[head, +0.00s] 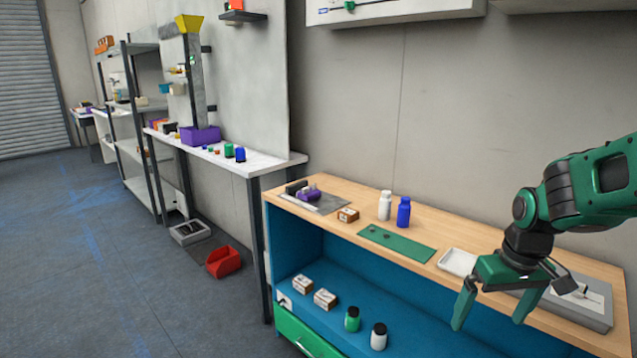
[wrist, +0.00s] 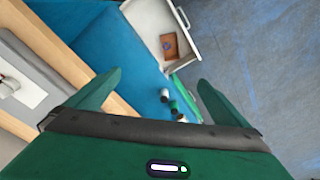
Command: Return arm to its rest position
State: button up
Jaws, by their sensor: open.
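My green gripper (head: 490,321) is at the right of the head view, in front of the workbench's edge, with its fingers pointing down. Its two fingers are spread and nothing is between them. In the wrist view the gripper (wrist: 160,77) also shows both fingers apart and empty. My arm reaches in from the right edge of the head view. No marker of a rest position shows.
The wooden workbench top (head: 455,226) holds a white bottle (head: 384,206), a blue bottle (head: 403,212), a green mat (head: 396,243) and a white tray (head: 457,262). Boxes and bottles stand on the blue shelf below. An open drawer (wrist: 152,22) holds a brown box (wrist: 170,46).

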jog(key=s+d+r+m, duration=0.1)
jog(key=s+d+m, duration=0.1)
jog(key=s, duration=0.8)
jog(key=s+d+r+m+g, duration=0.1)
jog(key=s+d+r+m, duration=0.1)
jog(key=s, duration=0.7)
jog(key=d+m, duration=0.1)
jog(key=m, duration=0.1)
jog(key=shift+s+d+m+g, duration=0.25)
jog(key=shift+s+m+g, duration=0.05)
jog(key=shift+s+m, duration=0.1)
jog(key=shift+r, duration=0.1)
jog(key=shift+w+f, duration=0.25)
jog(key=shift+w, duration=0.4)
